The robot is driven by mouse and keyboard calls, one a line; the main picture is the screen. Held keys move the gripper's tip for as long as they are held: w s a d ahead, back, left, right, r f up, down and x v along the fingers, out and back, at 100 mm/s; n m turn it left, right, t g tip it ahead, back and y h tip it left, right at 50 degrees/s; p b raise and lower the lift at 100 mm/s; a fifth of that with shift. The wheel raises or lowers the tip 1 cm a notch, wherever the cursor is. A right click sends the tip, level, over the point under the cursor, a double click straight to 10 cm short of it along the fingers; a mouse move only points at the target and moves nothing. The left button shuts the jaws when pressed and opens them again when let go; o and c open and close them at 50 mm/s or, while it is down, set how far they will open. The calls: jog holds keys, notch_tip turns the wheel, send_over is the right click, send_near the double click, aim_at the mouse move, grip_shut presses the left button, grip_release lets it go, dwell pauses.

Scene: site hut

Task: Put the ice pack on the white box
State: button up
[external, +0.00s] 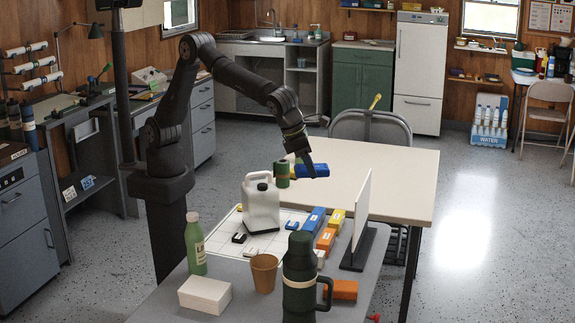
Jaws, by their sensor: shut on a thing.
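The ice pack looks to be the blue block (315,171) hanging in the air near the middle of the external view. My gripper (304,169) is shut on it from above, and the fingers hide part of it. It is above the far part of the grey table, behind and right of the white jug (261,208). The white box (204,294) lies at the near left of the same table, well apart from my gripper. Its top is bare.
A green bottle (195,244), brown cup (264,273) and dark green flask (299,285) stand around the near table. A green cylinder (282,174) is beside the ice pack. Blue (313,221) and orange (326,239) blocks lie by an upright white panel (362,210).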

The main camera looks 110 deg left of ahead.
jog(key=s+d+m+h, duration=0.2)
jog(key=s+d+m, duration=0.3)
jog(key=s+d, duration=1.2)
jog(key=s+d+m+h, duration=0.1)
jog(key=s+d+m, duration=0.1)
jog(key=s+d, duration=0.6)
jog(key=s+d+m+h, duration=0.15)
jog(key=s+d, duration=0.35)
jog(key=s, duration=0.5)
send_over(201, 280)
jog(key=s, duration=0.1)
jog(key=shift+m+y, duration=0.35)
jog(key=shift+y, duration=0.1)
notch_tip(201, 280, down, 19)
jog(key=shift+s+a+r, duration=0.15)
jog(key=shift+r, duration=0.05)
jog(key=shift+f, duration=2)
jog(key=shift+f, duration=0.2)
jog(key=o, duration=1)
